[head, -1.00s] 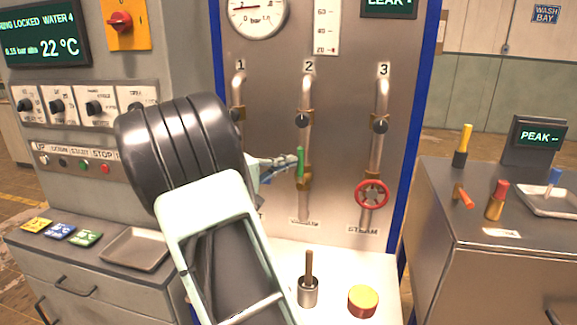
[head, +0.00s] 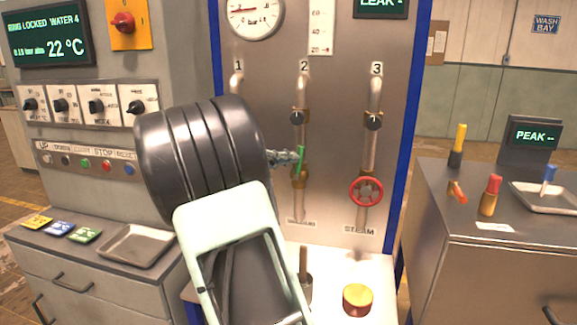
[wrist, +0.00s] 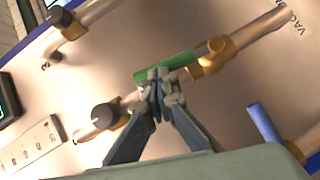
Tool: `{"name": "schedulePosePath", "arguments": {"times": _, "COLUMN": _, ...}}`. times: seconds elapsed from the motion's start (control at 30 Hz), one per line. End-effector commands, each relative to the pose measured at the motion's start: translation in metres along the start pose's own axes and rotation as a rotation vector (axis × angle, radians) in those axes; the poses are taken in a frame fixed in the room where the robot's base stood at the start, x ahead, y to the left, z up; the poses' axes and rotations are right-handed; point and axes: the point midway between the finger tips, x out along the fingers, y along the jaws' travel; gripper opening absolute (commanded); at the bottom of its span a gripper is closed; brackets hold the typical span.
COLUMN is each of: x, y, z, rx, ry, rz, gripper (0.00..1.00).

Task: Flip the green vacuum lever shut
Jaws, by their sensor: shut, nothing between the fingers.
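The green lever (head: 301,159) sits on the brass valve (head: 300,180) of pipe 2 and points upward, roughly along the pipe. In the wrist view the green lever (wrist: 168,66) lies beside the pipe above the brass valve body (wrist: 214,56). My gripper (head: 298,157) is shut and empty, with its tips at the lever from the left. In the wrist view my gripper's closed fingertips (wrist: 158,82) overlap the lever's lower edge. They look close to or touching it; I cannot tell which. My arm hides much of pipe 1 in the head view.
A blue lever (wrist: 262,122) stands on the neighbouring pipe's valve. A red handwheel (head: 366,192) is on pipe 3. A black knob (head: 302,116) is higher on pipe 2. A red-and-yellow button (head: 357,299) and a cup holding a brown handle (head: 303,263) stand below.

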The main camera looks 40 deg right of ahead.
Motion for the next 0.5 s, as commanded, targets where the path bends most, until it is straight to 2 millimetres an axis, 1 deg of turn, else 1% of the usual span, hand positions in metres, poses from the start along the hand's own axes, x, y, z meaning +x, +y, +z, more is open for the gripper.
{"name": "schedulePosePath", "arguments": {"times": 0.1, "x": 0.007, "y": -0.003, "z": 0.005, "rx": 0.079, "ry": -0.004, "rz": -0.046, "gripper": 0.0}}
{"name": "schedulePosePath", "arguments": {"times": 0.5, "x": 0.024, "y": 0.002, "z": 0.029, "rx": 0.375, "ry": -0.004, "rz": -0.242, "gripper": 0.0}}
